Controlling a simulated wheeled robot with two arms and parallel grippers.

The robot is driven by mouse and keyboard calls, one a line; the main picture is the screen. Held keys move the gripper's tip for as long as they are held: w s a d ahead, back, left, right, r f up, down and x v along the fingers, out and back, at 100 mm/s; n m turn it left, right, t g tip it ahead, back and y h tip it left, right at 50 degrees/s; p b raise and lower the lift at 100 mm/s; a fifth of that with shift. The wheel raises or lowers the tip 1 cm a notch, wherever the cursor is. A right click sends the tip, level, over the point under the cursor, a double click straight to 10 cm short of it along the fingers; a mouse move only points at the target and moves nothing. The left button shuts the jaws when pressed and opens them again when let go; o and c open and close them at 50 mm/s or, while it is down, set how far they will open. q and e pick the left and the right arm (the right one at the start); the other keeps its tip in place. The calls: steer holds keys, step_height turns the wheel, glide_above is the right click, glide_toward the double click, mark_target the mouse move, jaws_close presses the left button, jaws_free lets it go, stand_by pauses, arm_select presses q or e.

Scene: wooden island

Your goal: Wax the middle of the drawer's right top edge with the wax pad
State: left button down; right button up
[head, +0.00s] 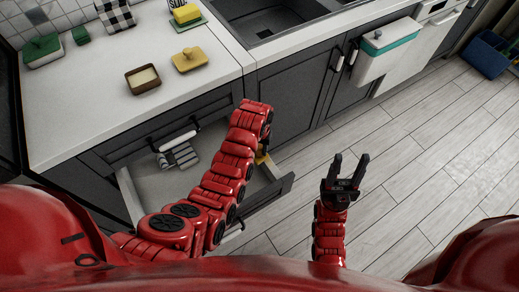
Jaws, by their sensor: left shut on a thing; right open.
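The drawer (285,190) is pulled open below the counter, with its front panel toward me. My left arm reaches over the drawer and bends down at its far end. My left gripper (264,151) is mostly hidden behind that arm, at the drawer's right side. A small yellow piece (261,159) shows there, apparently the wax pad, held in the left gripper. I cannot tell whether it touches the right top edge, which the arm partly covers. My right gripper (345,172) is open and empty above the floor, right of the drawer.
On the counter (100,110) stand a brown tin (143,79) with pale contents, a yellow knobbed block (189,60) and a green box (42,50). A striped item (182,155) lies in the drawer. A white bin (384,50) hangs on the cabinet.

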arm_select(q)
steer(key=shift+w+a, duration=0.2)
steer(key=shift+w, duration=0.1)
stand_by(0.4)
steer(key=shift+w+a+b, duration=0.35)
steer(key=shift+w+b, duration=0.1)
steer(key=shift+w+d+f+b, duration=0.15)
steer(key=shift+w+d+b, duration=0.05)
steer(key=shift+d+b, duration=0.2)
steer(key=shift+w+d, duration=0.1)
steer(key=shift+w+d+b, duration=0.3)
steer(key=shift+d, duration=0.05)
steer(key=shift+w+d+b, duration=0.4)
steer(key=shift+d+b, duration=0.25)
steer(key=shift+w+d, duration=0.1)
steer(key=shift+d, duration=0.05)
